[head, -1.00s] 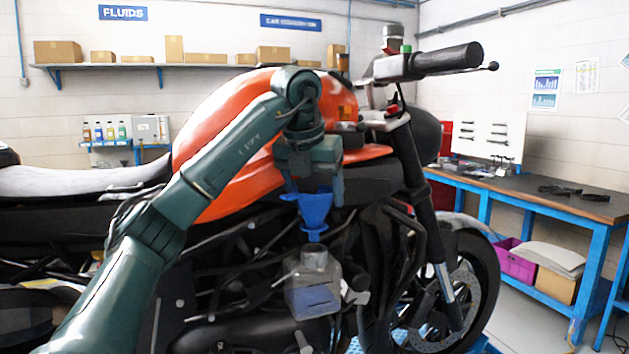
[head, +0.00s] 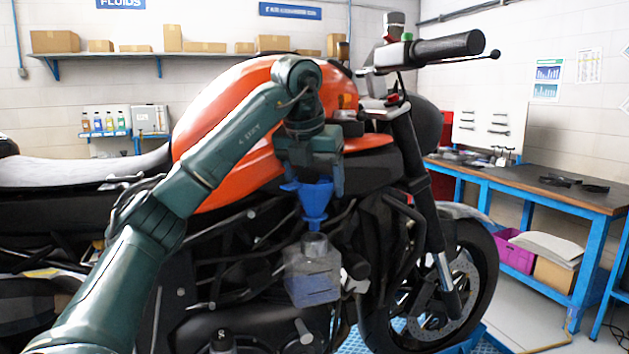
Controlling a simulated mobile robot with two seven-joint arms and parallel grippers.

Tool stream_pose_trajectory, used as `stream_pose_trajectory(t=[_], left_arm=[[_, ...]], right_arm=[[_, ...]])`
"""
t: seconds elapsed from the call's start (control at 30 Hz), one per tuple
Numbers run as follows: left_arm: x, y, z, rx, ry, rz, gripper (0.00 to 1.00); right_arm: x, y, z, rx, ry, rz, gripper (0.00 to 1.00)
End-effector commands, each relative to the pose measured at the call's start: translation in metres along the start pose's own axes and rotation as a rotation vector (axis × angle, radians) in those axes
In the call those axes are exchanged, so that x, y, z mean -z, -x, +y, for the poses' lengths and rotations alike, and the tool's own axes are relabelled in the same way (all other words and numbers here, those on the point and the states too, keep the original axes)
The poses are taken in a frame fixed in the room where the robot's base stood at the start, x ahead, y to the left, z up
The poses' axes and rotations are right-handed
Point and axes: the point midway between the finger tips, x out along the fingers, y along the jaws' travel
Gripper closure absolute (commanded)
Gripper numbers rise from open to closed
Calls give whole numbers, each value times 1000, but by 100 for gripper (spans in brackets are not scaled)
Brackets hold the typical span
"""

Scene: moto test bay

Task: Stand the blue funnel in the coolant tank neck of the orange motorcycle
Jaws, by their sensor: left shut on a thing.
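My left gripper (head: 312,180) is shut on the blue funnel (head: 314,203) and holds it upright, spout down. The clear coolant tank (head: 312,278) with its pale neck (head: 314,243) sits on the side of the orange motorcycle (head: 225,115). The funnel's spout is right above the neck, close to its top. I cannot tell whether the spout tip touches or has entered the neck. My right gripper is not in view.
The handlebar (head: 440,50) and front fork (head: 425,210) are right of my left arm. Engine tubes and frame parts surround the tank. A blue workbench (head: 520,188) stands at the right, and a wall shelf (head: 110,55) is behind.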

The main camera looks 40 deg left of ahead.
Motion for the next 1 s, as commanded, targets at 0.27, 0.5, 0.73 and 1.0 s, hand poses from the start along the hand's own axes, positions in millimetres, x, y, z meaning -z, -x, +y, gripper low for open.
stream_pose_trajectory(t=[0.27, 0.5, 0.73, 1.0], left_arm=[[0, 0, 0, 0, 0, 0, 51], [0, 0, 0, 0, 0, 0, 51], [2, -6, 0, 0, 1, 0, 51], [6, -13, 0, 0, 1, 0, 51]], right_arm=[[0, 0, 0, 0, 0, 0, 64], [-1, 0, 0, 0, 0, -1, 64], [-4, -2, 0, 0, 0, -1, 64], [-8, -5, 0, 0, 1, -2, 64]])
